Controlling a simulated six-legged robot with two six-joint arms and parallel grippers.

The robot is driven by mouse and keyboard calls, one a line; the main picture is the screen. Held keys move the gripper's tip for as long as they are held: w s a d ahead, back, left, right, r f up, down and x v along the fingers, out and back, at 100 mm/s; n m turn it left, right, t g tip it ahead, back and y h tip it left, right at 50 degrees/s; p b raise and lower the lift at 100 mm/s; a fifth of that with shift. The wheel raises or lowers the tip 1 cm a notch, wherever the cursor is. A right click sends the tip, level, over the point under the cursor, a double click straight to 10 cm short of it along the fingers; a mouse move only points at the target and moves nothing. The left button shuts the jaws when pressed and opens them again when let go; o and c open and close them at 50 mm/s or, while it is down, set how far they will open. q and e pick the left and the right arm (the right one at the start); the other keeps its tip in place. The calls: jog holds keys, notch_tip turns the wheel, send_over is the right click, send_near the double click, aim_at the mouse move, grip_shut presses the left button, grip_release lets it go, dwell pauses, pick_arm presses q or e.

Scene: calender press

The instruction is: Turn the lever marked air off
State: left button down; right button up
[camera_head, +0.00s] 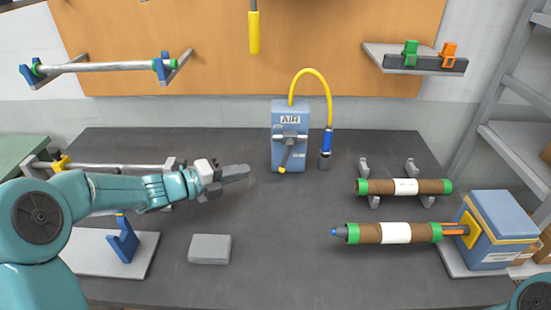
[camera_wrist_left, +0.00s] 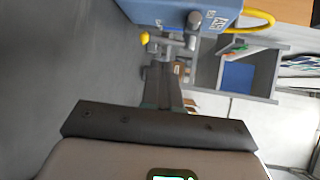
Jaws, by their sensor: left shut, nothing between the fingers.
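The blue box marked AIR (camera_head: 278,122) stands at the back middle of the dark table. Its grey lever (camera_head: 286,157) hangs down, leaning slightly left, and ends in a yellow tip. My left gripper (camera_head: 247,170) is shut and empty, a short way left of the lever and apart from it. In the left wrist view the shut fingers (camera_wrist_left: 158,78) point toward the AIR box (camera_wrist_left: 170,12). The lever's yellow tip (camera_wrist_left: 145,38) shows there beyond the fingertips. My right gripper is out of view.
A yellow hose (camera_head: 313,70) arches from the box to a blue nozzle (camera_head: 326,143) at its right. Rolls with green ends (camera_head: 404,187) lie at the right beside a blue machine (camera_head: 497,225). A grey block (camera_head: 210,249) lies in front. Table between gripper and box is clear.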

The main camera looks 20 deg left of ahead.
aim_at(283, 162)
pick_arm(q)
jog(key=p+x, duration=0.1)
jog(key=x, duration=0.7)
jog(key=shift+d+r, duration=0.1)
jog(key=shift+d, duration=0.2)
jog(key=shift+p+x, duration=0.35)
jog(key=shift+x, duration=0.45)
jog(key=shift+a, duration=0.1)
jog(key=f+b, duration=0.1)
jog(key=b, duration=0.3)
jog(key=d+f+n+t+h+b, duration=0.1)
jog(key=b, duration=0.2)
jog(key=shift+w+b, duration=0.2)
jog(key=shift+b, duration=0.2)
jog(key=shift+d+r+n+t+b, duration=0.1)
jog(key=shift+r+n+t+b, duration=0.15)
jog(key=shift+t+b, duration=0.2)
jog(key=shift+r+h, duration=0.15)
jog(key=shift+h, duration=0.15)
